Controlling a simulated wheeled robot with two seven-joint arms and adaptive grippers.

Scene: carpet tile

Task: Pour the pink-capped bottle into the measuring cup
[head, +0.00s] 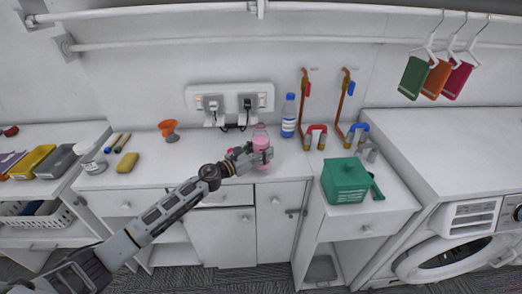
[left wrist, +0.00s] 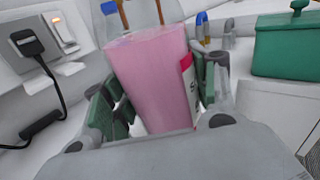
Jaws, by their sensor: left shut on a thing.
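The pink-capped bottle (head: 260,138) stands near the back of the white counter, just right of the wall socket. The bottle looks roughly upright. Whether it touches the counter I cannot tell. I cannot make out a measuring cup in either view. My right gripper is not in view.
A blue-capped bottle (head: 288,116) stands to the right, before orange pipes (head: 305,95). An orange funnel (head: 168,128) and a yellow sponge (head: 127,162) lie left. A green box (head: 345,180) sits front right. A double socket (head: 230,103) with plugs is behind.

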